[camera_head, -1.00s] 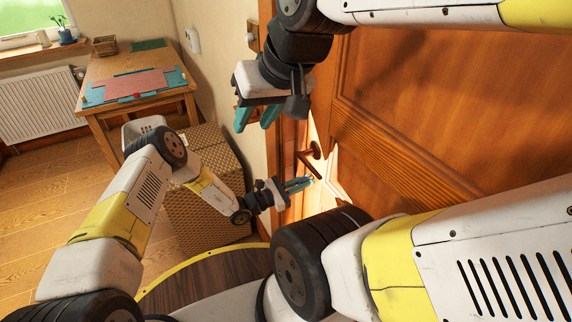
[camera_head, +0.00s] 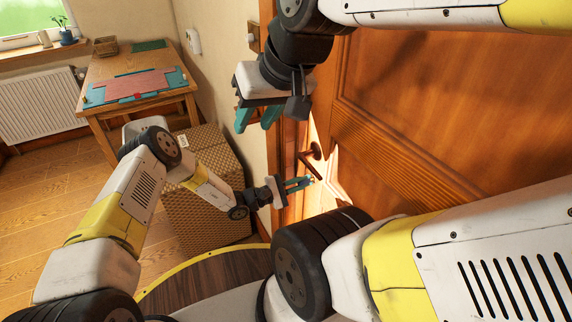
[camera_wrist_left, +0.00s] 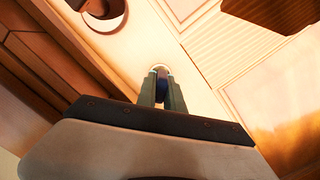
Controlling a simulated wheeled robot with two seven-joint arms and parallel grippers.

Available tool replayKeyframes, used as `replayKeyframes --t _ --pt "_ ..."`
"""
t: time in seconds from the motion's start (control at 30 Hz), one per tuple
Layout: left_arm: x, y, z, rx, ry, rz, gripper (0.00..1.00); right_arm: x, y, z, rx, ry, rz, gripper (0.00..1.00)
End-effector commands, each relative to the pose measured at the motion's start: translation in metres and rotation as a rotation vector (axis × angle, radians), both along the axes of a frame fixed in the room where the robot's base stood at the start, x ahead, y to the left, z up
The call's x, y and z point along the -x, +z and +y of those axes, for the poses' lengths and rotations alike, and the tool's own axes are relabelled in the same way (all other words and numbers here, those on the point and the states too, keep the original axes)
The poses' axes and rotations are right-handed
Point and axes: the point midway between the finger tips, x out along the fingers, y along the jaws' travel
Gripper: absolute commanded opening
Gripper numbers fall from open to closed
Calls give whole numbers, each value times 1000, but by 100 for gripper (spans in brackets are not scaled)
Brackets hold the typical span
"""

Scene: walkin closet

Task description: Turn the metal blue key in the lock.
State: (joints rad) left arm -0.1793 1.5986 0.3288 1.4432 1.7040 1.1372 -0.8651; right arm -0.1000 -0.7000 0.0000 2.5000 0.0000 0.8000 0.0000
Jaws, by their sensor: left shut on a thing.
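My left gripper (camera_head: 309,181) reaches the door just below the handle. In the left wrist view its two fingers (camera_wrist_left: 161,92) are shut on the blue key (camera_wrist_left: 161,85). Only a dark blue part of the key shows between the fingers. The lock (camera_wrist_left: 160,67) shows as a pale round rim at the fingertips, and the key is lined up with it. How deep the key sits is hidden. The key is too small to make out in the head view. My right gripper (camera_head: 257,118) is higher and to the left, with its teal fingers apart and empty.
The brown door handle (camera_head: 312,160) is just above my left gripper and also shows in the left wrist view (camera_wrist_left: 103,12). The wooden door (camera_head: 440,110) fills the right. A woven basket (camera_head: 205,215) stands beside my left forearm. A table (camera_head: 100,112) is behind.

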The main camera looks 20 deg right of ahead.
Motion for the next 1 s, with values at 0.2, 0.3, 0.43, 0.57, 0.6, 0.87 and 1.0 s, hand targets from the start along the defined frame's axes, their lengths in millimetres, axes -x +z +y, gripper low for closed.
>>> replayKeyframes --t 0.2,0.3,0.43,0.57,0.6,0.87,1.0 --pt "-1 1 0 -3 2 -39 0 0 0 0 0 0 0 36" --pt "-2 2 0 -11 3 -169 0 0 0 0 0 0 0 36" --pt "-2 3 0 -25 2 -352 0 0 0 0 0 0 0 36" --pt "-2 3 0 -33 2 -442 0 0 0 0 0 0 0 36" --pt "-2 3 0 -34 2 -451 0 0 0 0 0 0 0 36" --pt "-2 3 0 -35 2 -471 0 0 0 0 0 0 0 36" --pt "-2 4 0 -46 2 -619 0 0 0 0 0 0 0 36"
